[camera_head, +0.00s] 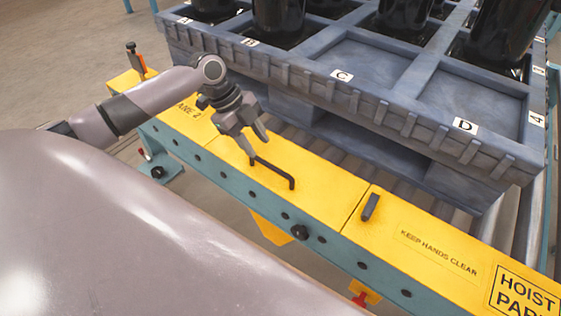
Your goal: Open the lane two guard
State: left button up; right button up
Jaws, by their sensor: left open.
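The lane two guard (215,150) is a yellow cover on the teal conveyor frame, with partly hidden lane lettering near its left end. It lies flat, level with the yellow panel to its right. Its black bar handle (274,171) stands up near the guard's right part. My left gripper (259,147) is open, its two fingers pointing down at the handle's far left end. The fingertips are very near that end; I cannot tell whether they touch it. My right gripper is not in view.
A blue-grey pallet (350,95) with lettered bays and black cylinders stands behind the guard on rollers. A yellow panel (425,245) marked "KEEP HANDS CLEAR" continues to the right, with a dark latch-like piece (370,207).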

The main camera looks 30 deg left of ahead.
aim_at(270, 165)
pick_arm(q)
jog(key=b+x, duration=0.1)
jog(key=x, duration=0.5)
jog(key=shift+d+f+b, duration=0.15)
jog(key=shift+f+b, duration=0.15)
grip_shut()
